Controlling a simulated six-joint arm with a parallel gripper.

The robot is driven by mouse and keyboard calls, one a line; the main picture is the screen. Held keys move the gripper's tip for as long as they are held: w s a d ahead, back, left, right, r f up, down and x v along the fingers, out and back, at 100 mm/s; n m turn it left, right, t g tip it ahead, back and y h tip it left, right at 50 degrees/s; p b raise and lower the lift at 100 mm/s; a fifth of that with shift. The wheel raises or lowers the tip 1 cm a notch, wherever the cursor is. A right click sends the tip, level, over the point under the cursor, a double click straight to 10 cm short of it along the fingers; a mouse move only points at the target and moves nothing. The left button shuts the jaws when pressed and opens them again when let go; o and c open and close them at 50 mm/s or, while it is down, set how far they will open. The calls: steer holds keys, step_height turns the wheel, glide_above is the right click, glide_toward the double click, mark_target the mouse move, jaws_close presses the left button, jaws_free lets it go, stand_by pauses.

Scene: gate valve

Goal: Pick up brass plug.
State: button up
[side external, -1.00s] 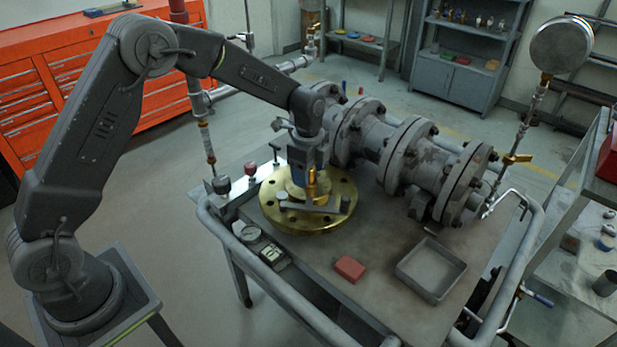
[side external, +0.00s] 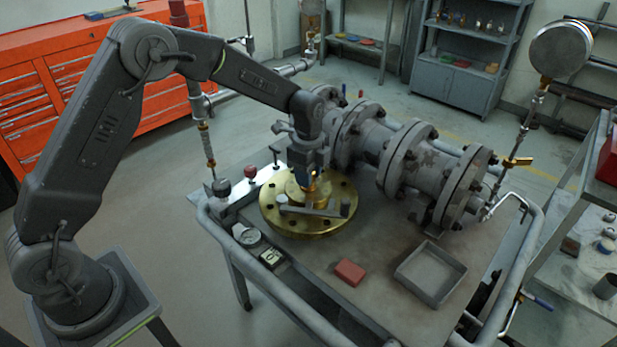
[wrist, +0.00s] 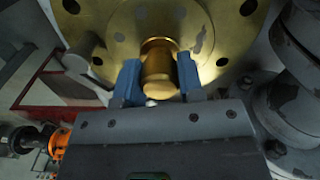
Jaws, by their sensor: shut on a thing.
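The brass plug (wrist: 159,70) is a short gold cylinder, upright between the two blue fingers of my gripper (wrist: 160,76) in the wrist view. The fingers press on both its sides. In the side view my gripper (side external: 309,176) points down over the middle of the round brass flange (side external: 345,217), and only a sliver of the plug shows. The flange also fills the top of the wrist view (wrist: 115,25). The plug's far end lies by the flange's middle; I cannot tell whether it is clear of it.
A grey bar (side external: 318,211) lies over the flange's front, close to my gripper. The large grey valve body (side external: 405,160) stands close behind and right.

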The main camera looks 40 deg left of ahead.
steer(key=shift+r, duration=0.5)
steer(key=r, duration=0.3)
steer(key=shift+a+r, duration=0.2)
steer(key=shift+r, duration=0.1)
steer(key=s+a+r, duration=0.5)
steer(key=a+r, duration=0.5)
steer(key=r, duration=0.1)
steer(key=shift+a, duration=0.1)
stand_by(0.5)
